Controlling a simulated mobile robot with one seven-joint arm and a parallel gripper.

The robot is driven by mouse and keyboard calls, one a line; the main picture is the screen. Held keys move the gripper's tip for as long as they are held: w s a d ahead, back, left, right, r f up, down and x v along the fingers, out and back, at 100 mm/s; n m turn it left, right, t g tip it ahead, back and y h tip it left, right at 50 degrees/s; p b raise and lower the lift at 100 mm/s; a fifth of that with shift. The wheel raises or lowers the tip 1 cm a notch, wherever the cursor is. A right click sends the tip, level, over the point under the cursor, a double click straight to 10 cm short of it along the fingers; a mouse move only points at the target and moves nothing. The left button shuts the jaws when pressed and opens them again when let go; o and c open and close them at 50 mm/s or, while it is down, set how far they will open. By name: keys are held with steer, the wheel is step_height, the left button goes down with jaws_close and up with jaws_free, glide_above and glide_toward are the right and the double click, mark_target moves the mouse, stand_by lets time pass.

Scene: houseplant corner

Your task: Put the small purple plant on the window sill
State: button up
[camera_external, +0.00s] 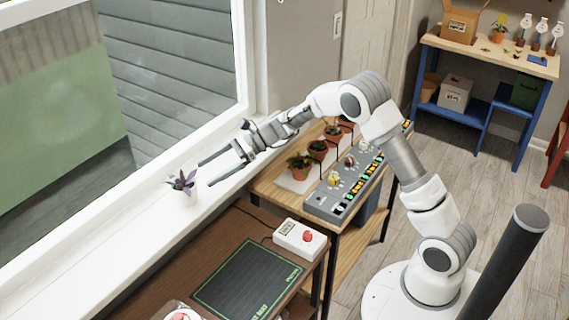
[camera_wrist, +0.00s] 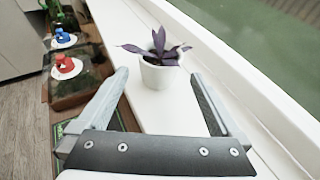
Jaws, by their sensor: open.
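The small purple plant (camera_external: 182,184) stands upright in a white pot on the white window sill (camera_external: 140,228). In the wrist view the plant (camera_wrist: 160,75) is ahead of my gripper, its dark purple leaves spreading over the pot rim. My gripper (camera_external: 204,174) is open and empty over the sill, its fingers pointing toward the pot. In the wrist view the two fingers of my gripper (camera_wrist: 158,76) are spread wide, and the pot shows beyond and between their tips. I see no contact between the fingers and the pot.
A dark table with a black mat (camera_external: 250,280) and a white box with a red button (camera_external: 300,237) is below the sill. A wooden bench holds potted plants (camera_external: 299,165) and a grey panel (camera_external: 348,185). The window frame borders the sill.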

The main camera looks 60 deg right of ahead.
steer(key=v, duration=0.3)
steer(key=s+a+r+n+g+h, duration=0.2)
steer(key=s+r+n, duration=0.3)
steer(key=s, duration=0.5)
steer(key=s+a+r+n+g+h, duration=0.2)
steer(key=s+r+n+h, duration=0.15)
steer(key=s+n, duration=0.5)
steer(key=s+d+n+t+h, duration=0.1)
steer(key=s+d+n+h, duration=0.3)
steer(key=s, duration=0.5)
steer(key=s+d+n+t+h, duration=0.2)
steer(key=s+d+n+h, duration=0.1)
steer(key=s+n, duration=0.55)
steer(key=shift+s+d+r+m+p, duration=0.1)
steer(key=shift+s+r+m+p, duration=0.2)
steer(key=shift+r+p, duration=0.4)
steer(key=shift+s+d+r+m+p, duration=0.1)
steer(key=shift+s+r+m+p, duration=0.2)
steer(key=shift+r+p, duration=0.4)
steer(key=shift+s+r+m+p, duration=0.2)
steer(key=shift+r+m+p, duration=0.2)
steer(key=shift+r+p, duration=0.3)
